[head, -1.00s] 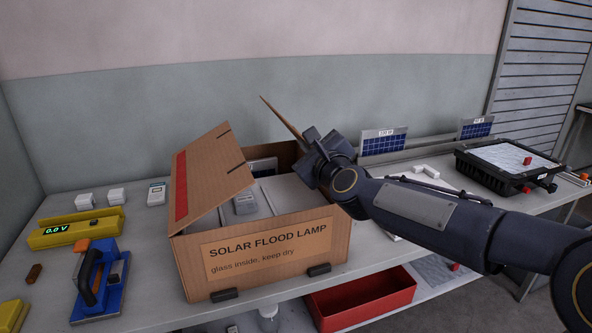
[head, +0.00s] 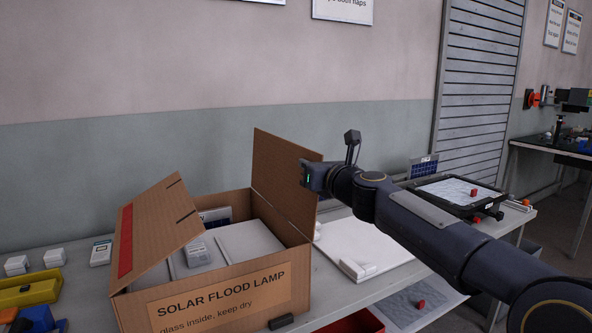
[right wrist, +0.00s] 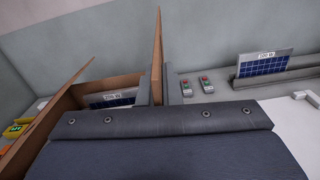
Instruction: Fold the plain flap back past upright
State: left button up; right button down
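The open cardboard box (head: 292,262) stands on the bench, labelled "SOLAR FLOOD LAMP". Its plain flap (head: 283,175) stands about upright on the box's right side in the head view. In the right wrist view the plain flap (right wrist: 157,50) shows almost edge-on and nearly vertical. The other flap (head: 155,230), with a red stripe, slants up over the left side of the box. My right gripper (head: 306,176) is at the plain flap's right edge, overlapping it in the picture; contact is unclear. My left gripper is out of view.
Pale grey housings (head: 250,242) and a small grey device (head: 198,251) lie in the box. A white panel (head: 365,245) lies to the box's right, with a black tray (head: 448,207) beyond.

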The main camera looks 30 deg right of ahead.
jog(key=shift+w+d+f+m, duration=0.1)
jog(key=shift+d+f+m, duration=0.15)
jog(key=shift+d+m, duration=0.45)
jog(key=shift+s+d+f+m, duration=0.1)
jog(key=shift+d+f+m, duration=0.3)
jog(key=shift+d, duration=0.55)
jog(key=shift+w+d+f+m, duration=0.1)
jog(key=shift+d+f+m, duration=0.05)
jog(key=shift+d+m, duration=0.6)
jog(key=c, duration=1.6)
grip_release()
jog(key=shift+c, duration=0.2)
